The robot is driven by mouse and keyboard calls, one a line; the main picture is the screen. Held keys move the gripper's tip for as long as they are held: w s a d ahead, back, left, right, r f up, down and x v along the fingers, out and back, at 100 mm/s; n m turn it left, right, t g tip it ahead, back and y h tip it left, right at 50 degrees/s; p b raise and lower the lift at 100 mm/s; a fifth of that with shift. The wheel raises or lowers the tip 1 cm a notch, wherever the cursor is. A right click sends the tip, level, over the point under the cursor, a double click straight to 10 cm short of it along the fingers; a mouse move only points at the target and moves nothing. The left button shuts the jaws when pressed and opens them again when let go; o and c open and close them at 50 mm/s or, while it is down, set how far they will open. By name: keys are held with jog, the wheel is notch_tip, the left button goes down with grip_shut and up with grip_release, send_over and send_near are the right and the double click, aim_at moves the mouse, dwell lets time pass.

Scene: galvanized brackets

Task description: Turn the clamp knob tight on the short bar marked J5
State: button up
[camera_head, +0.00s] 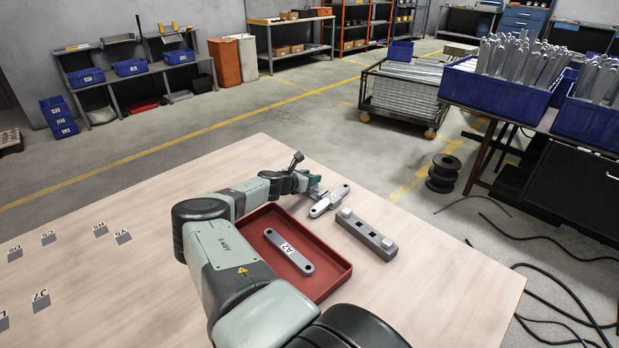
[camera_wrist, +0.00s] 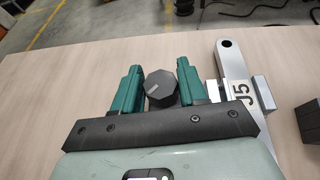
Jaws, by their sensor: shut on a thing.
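The short bar marked J5 (camera_wrist: 236,82) is a silver flat bar with a hole at its far end. In the wrist view it lies just right of my gripper, its label reading sideways. A dark faceted clamp knob (camera_wrist: 160,90) with a pale line on its face sits between the two green fingers of my gripper (camera_wrist: 159,76), which are shut on it. In the head view my gripper (camera_head: 313,184) is at the left side of the J5 bar (camera_head: 339,195). The knob is too small to make out there.
A red tray (camera_head: 339,281) near my arm holds another grey bar (camera_head: 288,250) with a label. A dark grey block with two raised pads (camera_head: 367,233) lies right of the tray. The far table edge is close beyond my gripper.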

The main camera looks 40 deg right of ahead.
jog(key=shift+w, duration=0.1)
jog(key=o, duration=1)
jog(key=v, duration=1)
jog(key=shift+a, duration=0.35)
jog(key=shift+r, duration=0.2)
